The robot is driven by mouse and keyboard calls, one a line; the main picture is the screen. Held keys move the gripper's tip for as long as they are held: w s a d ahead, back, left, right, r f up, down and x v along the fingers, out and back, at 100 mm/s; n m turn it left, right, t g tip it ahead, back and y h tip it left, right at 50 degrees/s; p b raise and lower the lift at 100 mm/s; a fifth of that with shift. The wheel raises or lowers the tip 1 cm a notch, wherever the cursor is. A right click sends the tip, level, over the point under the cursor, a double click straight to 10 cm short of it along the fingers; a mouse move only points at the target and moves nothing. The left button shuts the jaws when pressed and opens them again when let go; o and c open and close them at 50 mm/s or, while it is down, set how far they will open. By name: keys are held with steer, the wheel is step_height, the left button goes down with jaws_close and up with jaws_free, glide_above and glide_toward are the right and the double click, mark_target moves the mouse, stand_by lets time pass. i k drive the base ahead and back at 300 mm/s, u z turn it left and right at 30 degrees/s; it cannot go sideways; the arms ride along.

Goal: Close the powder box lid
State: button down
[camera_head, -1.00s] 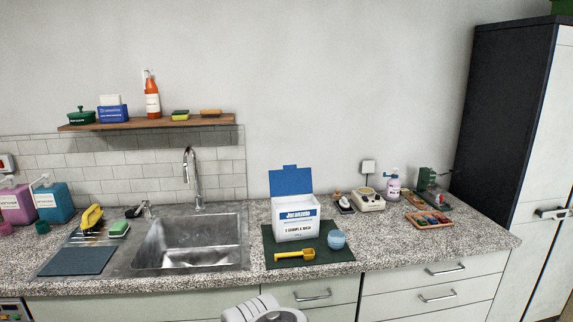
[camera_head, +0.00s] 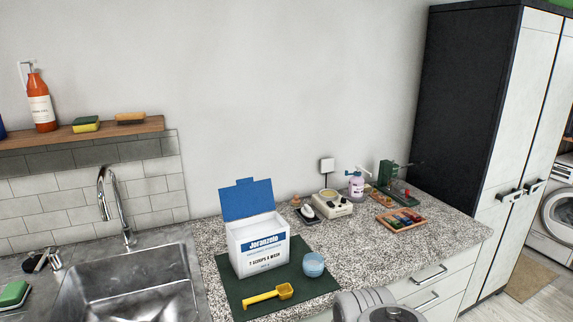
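The powder box (camera_head: 259,246) is white with a blue label and stands upright on a dark green mat (camera_head: 234,297) on the counter. Its blue lid (camera_head: 247,199) is hinged at the back and stands open, tilted up and back. White contents or a white interior show at the top. A yellow scoop (camera_head: 268,296) lies on the mat in front of the box, and a light blue cup (camera_head: 313,264) stands to its right. Part of my arm shows at the bottom edge, but my gripper is not in view.
The sink (camera_head: 131,287) with a tall tap (camera_head: 115,209) is left of the mat. To the right are a white device (camera_head: 332,204), a bottle (camera_head: 356,184), a green machine (camera_head: 391,176) and a wooden tray (camera_head: 402,220). A dark tall cabinet (camera_head: 463,100) stands at the right.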

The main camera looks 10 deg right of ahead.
mark_target(249, 198)
steer(key=i, duration=1.05)
steer(key=u, duration=0.5)
